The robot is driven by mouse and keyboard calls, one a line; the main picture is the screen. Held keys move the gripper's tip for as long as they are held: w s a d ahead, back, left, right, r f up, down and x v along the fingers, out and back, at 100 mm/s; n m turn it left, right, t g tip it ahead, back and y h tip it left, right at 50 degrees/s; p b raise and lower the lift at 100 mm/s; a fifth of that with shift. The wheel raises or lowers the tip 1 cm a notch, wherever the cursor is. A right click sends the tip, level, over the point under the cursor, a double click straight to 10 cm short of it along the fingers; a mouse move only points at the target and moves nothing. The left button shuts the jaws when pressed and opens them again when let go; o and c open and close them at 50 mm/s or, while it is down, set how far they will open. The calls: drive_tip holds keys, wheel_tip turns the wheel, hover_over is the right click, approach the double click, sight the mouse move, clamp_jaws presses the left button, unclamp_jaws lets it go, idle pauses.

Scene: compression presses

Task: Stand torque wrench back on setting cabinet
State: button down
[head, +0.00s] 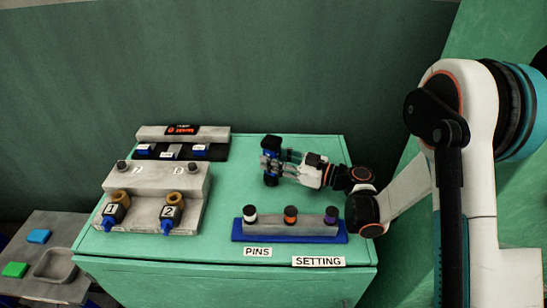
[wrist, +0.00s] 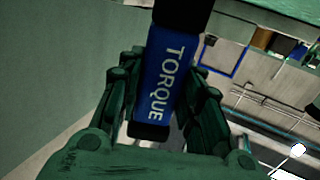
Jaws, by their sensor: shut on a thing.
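The torque wrench (head: 270,155) is a short blue and black piece, roughly upright over the back middle of the green setting cabinet (head: 228,258). My gripper (head: 274,166) reaches in from the right and is shut on the wrench's blue middle. In the wrist view the wrench's blue band (wrist: 170,65) reads TORQUE and sits between my two dark fingers, with black ends above and below. I cannot tell whether its lower end touches the cabinet top. The SETTING label (head: 318,261) is at the cabinet's front right edge.
A blue pin rack (head: 290,239) with white, orange and purple pins stands at the front right. A grey block (head: 155,178) with tools 1 and 2 stands left, with a labelled rack (head: 205,133) behind. Bare green top lies around the wrench. A lower bench (head: 50,221) is far left.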

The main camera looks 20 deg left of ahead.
drive_tip(key=c, duration=1.1)
unclamp_jaws()
drive_tip(key=shift+d+r, duration=0.1)
drive_tip(key=shift+d, duration=0.2)
drive_tip(key=shift+s+d+p, duration=0.2)
drive_tip(key=shift+d+p, duration=0.2)
drive_tip(key=shift+d, duration=0.75)
drive_tip(key=shift+s+d+p, duration=0.25)
drive_tip(key=shift+d+p, duration=0.1)
drive_tip(key=shift+d, duration=0.8)
drive_tip(key=shift+s+d+p, duration=0.2)
drive_tip(key=shift+d+p, duration=0.2)
drive_tip(key=shift+d, duration=0.75)
